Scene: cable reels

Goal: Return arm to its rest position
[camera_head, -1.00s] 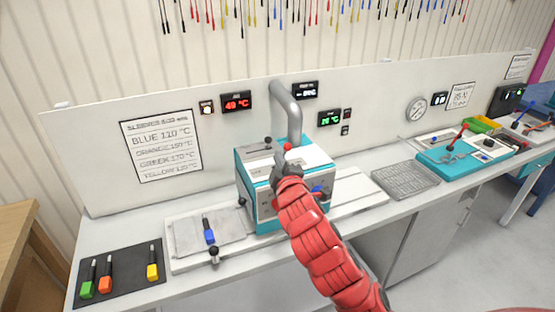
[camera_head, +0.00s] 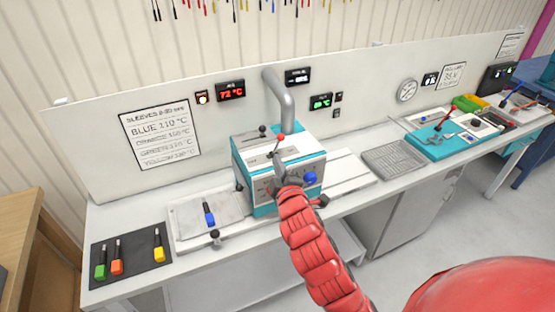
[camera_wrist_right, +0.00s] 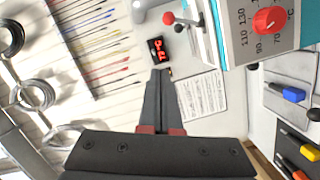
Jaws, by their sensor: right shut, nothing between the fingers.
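My right arm (camera_head: 318,250) reaches in from the bottom of the head view. Its gripper (camera_head: 284,180) is in front of the white and teal heating machine (camera_head: 262,170); whether they touch is not clear. In the right wrist view, the gripper's dark fingers (camera_wrist_right: 160,98) lie together, empty. The machine's red-knobbed lever (camera_head: 279,140) stands up behind the gripper, and a blue knob (camera_head: 311,178) shows to its right. The wrist view also shows the machine's red dial (camera_wrist_right: 268,20). My left gripper is not in view.
A plate with a blue-handled piece (camera_head: 209,218) lies left of the machine. A dark mat (camera_head: 148,272) holds green, orange and yellow pieces. A perforated tray (camera_head: 395,158) and teal station (camera_head: 440,145) stand to the right. A pipe (camera_head: 284,95) rises behind.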

